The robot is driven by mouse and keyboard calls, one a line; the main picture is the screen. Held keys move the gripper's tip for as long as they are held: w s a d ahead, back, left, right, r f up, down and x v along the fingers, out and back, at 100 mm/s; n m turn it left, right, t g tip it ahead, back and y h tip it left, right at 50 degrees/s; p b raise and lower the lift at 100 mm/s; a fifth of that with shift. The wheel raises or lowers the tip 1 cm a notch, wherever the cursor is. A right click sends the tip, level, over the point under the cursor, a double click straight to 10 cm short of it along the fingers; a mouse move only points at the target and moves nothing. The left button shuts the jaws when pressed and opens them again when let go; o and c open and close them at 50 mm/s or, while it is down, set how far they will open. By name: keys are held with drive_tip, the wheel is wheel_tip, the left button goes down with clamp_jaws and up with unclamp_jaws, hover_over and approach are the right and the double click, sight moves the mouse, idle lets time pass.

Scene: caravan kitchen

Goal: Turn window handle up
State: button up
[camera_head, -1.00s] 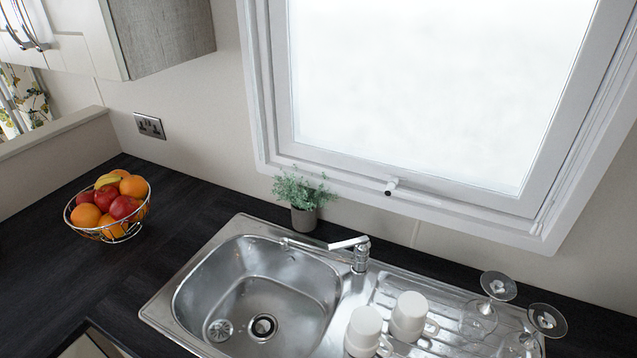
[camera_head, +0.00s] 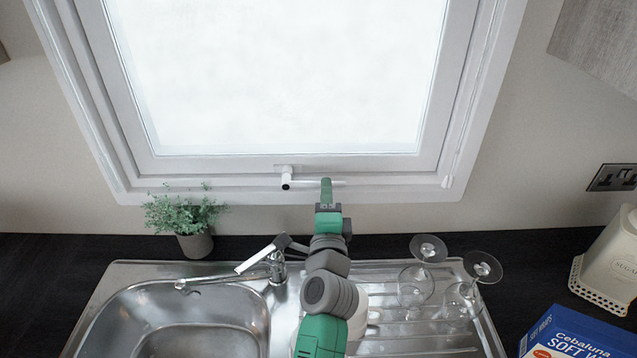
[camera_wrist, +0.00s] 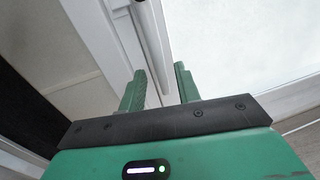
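The white window handle (camera_head: 287,178) sits on the bottom rail of the window frame in the head view. Its thin bar points to the right and looks about level. My gripper (camera_head: 327,184) is in front of the bar, partly covering it. In the wrist view my gripper (camera_wrist: 160,72) has its two green fingers apart.
Below the window are a steel sink with a tap (camera_head: 276,262), a potted plant (camera_head: 195,240) and upturned glasses (camera_head: 428,250) on the drainer. A blue box (camera_head: 570,335) and a white canister (camera_head: 615,250) stand at the right.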

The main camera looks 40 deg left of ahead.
drive_tip(key=x, duration=0.3)
drive_tip(key=shift+w+a, duration=0.15)
drive_tip(key=shift+a, duration=0.1)
clamp_jaws()
